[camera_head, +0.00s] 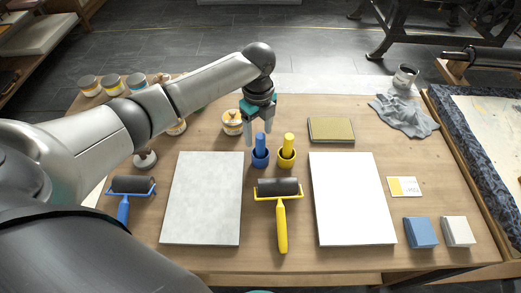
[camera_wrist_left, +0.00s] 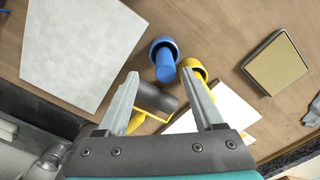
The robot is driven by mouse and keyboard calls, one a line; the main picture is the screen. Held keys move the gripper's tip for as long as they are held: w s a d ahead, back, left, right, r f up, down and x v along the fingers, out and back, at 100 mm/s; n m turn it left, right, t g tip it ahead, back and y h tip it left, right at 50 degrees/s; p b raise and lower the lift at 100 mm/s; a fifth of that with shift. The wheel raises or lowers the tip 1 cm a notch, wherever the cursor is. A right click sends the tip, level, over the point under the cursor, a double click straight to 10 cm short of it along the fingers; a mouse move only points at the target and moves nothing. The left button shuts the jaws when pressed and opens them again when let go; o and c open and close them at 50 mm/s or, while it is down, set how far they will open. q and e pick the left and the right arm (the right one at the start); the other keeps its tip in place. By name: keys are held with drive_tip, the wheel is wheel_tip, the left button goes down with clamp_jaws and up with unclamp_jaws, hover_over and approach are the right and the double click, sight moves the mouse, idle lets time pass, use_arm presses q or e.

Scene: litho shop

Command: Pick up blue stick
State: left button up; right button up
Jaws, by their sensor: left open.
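The blue stick (camera_head: 260,141) stands upright in a small blue cup (camera_head: 260,160) on the wooden table. In the left wrist view the blue stick (camera_wrist_left: 166,72) rises from its cup, seen ahead of and between the fingers. My left gripper (camera_head: 262,140) is open and empty, pointing down just above and behind the blue stick, with its fingers near the stick's top. It also shows in the left wrist view (camera_wrist_left: 165,88). I cannot tell whether a finger touches the stick. A yellow stick (camera_head: 288,143) stands in a yellow cup (camera_head: 286,160) close to the right. My right gripper is not seen.
A yellow roller (camera_head: 281,212) lies in front of the cups, between a grey slab (camera_head: 203,200) and a white sheet (camera_head: 352,200). A blue roller (camera_head: 130,190) lies at left. An open tin (camera_head: 232,125) stands left of the gripper. A green-gold pad (camera_head: 331,130) lies to the right.

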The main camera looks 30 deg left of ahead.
sight(260, 143)
use_arm(q)
drive_tip(key=shift+w+d+f+b, duration=0.1)
drive_tip(key=shift+f+b, duration=0.15)
drive_tip(key=shift+f, duration=0.7)
drive_tip(key=shift+w+a+f+b, duration=0.15)
drive_tip(key=shift+f+b, duration=0.1)
drive_tip(key=shift+f, duration=0.75)
drive_tip(key=shift+w+d+f+b, duration=0.15)
drive_tip(key=shift+f+b, duration=0.1)
drive_tip(key=shift+f, duration=0.7)
drive_tip(key=shift+c, duration=0.3)
clamp_jaws()
